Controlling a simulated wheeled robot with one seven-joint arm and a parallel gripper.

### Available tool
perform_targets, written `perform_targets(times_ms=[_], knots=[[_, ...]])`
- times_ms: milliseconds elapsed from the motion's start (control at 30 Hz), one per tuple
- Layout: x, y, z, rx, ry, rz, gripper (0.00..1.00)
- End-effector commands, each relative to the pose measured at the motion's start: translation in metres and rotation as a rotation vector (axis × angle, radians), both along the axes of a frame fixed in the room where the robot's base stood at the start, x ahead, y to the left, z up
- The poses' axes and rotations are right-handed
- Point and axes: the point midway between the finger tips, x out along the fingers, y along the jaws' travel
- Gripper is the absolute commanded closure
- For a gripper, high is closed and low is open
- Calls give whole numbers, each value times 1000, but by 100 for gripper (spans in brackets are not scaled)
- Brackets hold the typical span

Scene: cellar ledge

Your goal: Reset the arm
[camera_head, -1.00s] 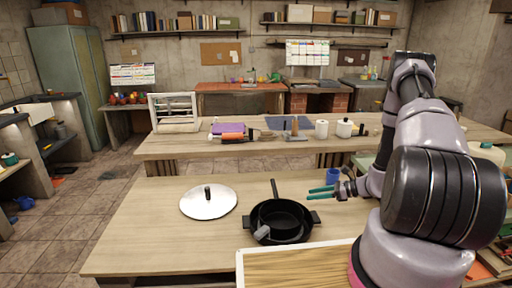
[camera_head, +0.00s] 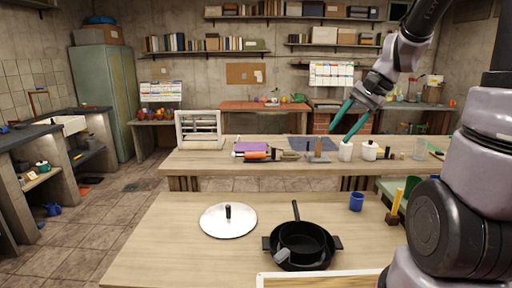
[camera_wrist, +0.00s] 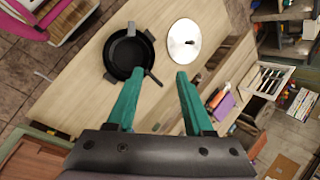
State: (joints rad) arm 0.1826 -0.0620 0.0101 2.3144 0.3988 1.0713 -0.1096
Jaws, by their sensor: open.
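My gripper (camera_head: 349,116) is raised high at the right in the head view, above the far bench, with its teal fingers apart and nothing between them. In the wrist view its fingers (camera_wrist: 155,85) are spread, and the tables show far below. A black pan (camera_head: 300,244) with a smaller pan inside it stands on the near table (camera_head: 160,240). A white round lid (camera_head: 228,220) with a black knob lies left of the pan. The pan (camera_wrist: 127,55) and lid (camera_wrist: 184,43) also show in the wrist view. My gripper touches none of them.
A blue cup (camera_head: 356,201) stands right of the pan. A wooden board with a pale rim (camera_head: 330,276) lies at the near edge. The far bench (camera_head: 200,161) holds a white rack (camera_head: 200,130), a purple item (camera_head: 251,146) and white containers (camera_head: 369,151).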

Motion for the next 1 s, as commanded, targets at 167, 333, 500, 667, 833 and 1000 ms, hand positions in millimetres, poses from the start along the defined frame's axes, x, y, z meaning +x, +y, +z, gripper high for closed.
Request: perform_targets(times_ms=[167,333,500,667,833,1000], knots=[[-43,2,46,-164,-182,106,48],[-82,-2,78,-309,-354,183,48],[-110,-8,97,-414,-487,227,48],[-122,-12,105,-460,-545,242,48],[-124,-13,106,-468,-554,245,48],[-124,-13,106,-467,-553,244,48]])
